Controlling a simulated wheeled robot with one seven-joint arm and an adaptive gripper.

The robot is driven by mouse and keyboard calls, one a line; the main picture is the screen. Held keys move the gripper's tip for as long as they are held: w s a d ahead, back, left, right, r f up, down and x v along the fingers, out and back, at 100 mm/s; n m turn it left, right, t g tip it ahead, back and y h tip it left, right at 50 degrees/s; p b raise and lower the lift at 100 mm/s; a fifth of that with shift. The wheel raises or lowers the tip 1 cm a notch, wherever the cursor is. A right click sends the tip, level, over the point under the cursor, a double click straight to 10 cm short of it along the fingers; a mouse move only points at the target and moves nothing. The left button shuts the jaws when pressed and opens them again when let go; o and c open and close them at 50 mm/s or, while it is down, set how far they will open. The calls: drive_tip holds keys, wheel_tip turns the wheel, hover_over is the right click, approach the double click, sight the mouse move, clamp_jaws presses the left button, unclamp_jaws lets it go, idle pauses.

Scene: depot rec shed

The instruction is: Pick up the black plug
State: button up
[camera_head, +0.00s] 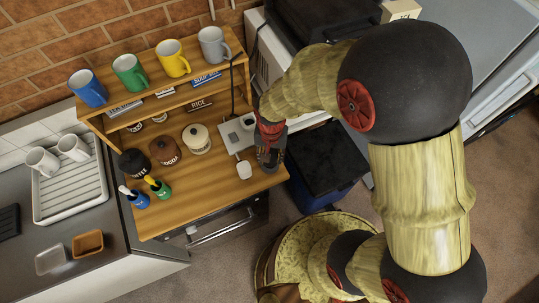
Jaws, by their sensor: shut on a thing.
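My gripper (269,158) is over the right edge of the wooden shelf unit's lower surface (215,205), pointing down. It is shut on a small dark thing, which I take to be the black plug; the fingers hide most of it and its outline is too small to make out. A thin black cord (233,92) hangs down the unit's right side towards a pale grey box (237,134). The box is just left of my gripper. A small white piece (244,169) lies below it.
Brown (165,151) and cream (197,139) lidded pots stand left of my gripper, with blue (134,198) and green (158,187) cups nearby. Several coloured mugs line the top shelf. A dark blue bin (318,190) stands at right. The front of the wooden surface is clear.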

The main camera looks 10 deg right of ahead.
drive_tip(key=s+r, duration=0.7)
drive_tip(key=s, duration=0.5)
drive_tip(key=shift+d+r+p, duration=0.35)
drive_tip(key=shift+r+p, duration=0.05)
drive_tip(key=shift+p, duration=0.05)
